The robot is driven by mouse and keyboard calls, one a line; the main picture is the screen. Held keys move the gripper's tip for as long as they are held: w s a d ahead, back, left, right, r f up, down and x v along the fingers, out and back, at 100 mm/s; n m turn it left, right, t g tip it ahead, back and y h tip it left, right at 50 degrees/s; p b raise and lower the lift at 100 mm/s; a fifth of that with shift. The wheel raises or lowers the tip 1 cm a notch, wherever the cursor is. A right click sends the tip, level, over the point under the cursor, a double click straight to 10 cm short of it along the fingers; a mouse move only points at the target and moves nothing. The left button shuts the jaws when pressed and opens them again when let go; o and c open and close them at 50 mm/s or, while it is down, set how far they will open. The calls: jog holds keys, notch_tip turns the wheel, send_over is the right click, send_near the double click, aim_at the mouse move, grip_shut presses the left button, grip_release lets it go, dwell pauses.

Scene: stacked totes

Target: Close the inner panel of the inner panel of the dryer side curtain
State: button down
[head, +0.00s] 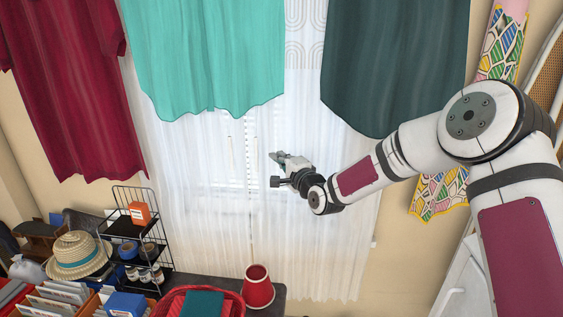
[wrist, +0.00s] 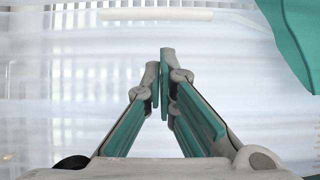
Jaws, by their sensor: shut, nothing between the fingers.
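The sheer white curtain (head: 325,215) hangs across the window in the middle of the head view. It has a vertical line or gap near its middle, with window blinds faintly visible behind it. The curtain also fills most of the wrist view (wrist: 60,115). My gripper (head: 274,168) is in front of the curtain, a little right of that middle line. In the wrist view my gripper (wrist: 161,85) has its fingertips together with nothing between them. Whether the fingertips touch the curtain I cannot tell.
A teal shirt (head: 205,55), a dark green shirt (head: 395,65) and a dark red shirt (head: 75,90) hang above. Below are a black wire rack (head: 125,225), a straw hat (head: 75,250), a red bucket (head: 258,290) and a red basket (head: 170,305).

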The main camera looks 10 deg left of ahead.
jog(key=s+d+r+n+g+h+p, duration=0.25)
jog(key=s+d+r+n+h, duration=0.2)
jog(key=s+d, duration=0.85)
jog(key=s+d+r+n+g+h+p, duration=0.1)
jog(key=s+d+r+n+g+h, duration=0.35)
jog(key=s+d, duration=0.8)
jog(key=s+d+n+g, duration=0.1)
jog(key=s+g, duration=0.1)
jog(key=s, duration=1.2)
jog(key=s+d+r+n+g+h+p, duration=0.1)
jog(key=s+d, duration=0.1)
jog(key=s, duration=1.2)
jog(key=shift+s+d+r+g, duration=0.2)
jog(key=shift+d+r+g, duration=0.05)
jog(key=shift+g, duration=0.15)
